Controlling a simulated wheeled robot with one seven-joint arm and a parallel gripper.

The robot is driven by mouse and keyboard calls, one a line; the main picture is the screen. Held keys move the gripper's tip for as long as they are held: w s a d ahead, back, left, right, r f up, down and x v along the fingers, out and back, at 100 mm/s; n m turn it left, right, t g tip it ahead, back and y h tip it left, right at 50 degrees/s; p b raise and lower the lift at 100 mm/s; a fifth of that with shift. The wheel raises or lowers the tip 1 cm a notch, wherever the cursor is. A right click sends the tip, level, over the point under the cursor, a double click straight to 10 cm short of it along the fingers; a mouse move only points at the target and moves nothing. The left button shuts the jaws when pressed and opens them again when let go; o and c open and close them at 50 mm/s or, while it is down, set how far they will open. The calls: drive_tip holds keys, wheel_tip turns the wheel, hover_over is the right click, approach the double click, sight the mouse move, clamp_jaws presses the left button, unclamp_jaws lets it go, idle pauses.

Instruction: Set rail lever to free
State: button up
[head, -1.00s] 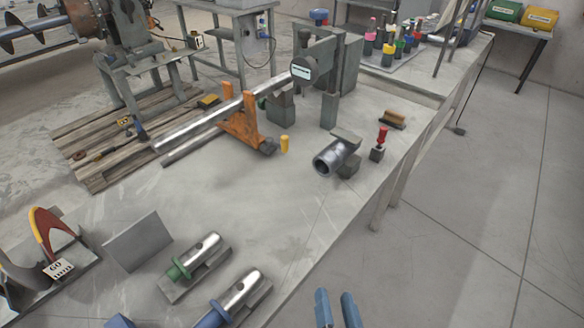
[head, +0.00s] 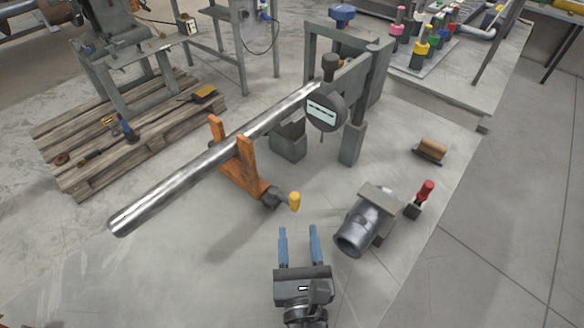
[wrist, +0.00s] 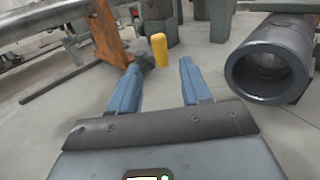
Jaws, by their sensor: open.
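A short yellow handle (head: 295,201) stands up beside a dark hub (head: 271,199) at the foot of the orange V-shaped support (head: 238,172). It looks like the rail lever, though no label on it can be read. My gripper (head: 298,232) is open and empty, a short way on the near side of the yellow handle. In the wrist view the yellow handle (wrist: 160,50) shows upright just beyond and between the two blue fingertips (wrist: 160,74), apart from both. The support's orange arm (wrist: 108,35) is just left of the left finger.
A long metal shaft (head: 180,182) lies across the orange support. A grey hollow cylinder (head: 366,222) stands close to the right of my gripper, with a red-handled lever (head: 424,192) beside it. A round gauge (head: 325,112) hangs behind. Bench (head: 190,275) to the left is clear.

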sight(295, 205)
drive_tip(key=w, duration=0.6)
drive_tip(key=w+a, duration=0.1)
drive_tip(key=w, duration=0.2)
drive_tip(key=shift+p, duration=0.3)
drive_tip(key=shift+s, duration=0.1)
clamp_jaws()
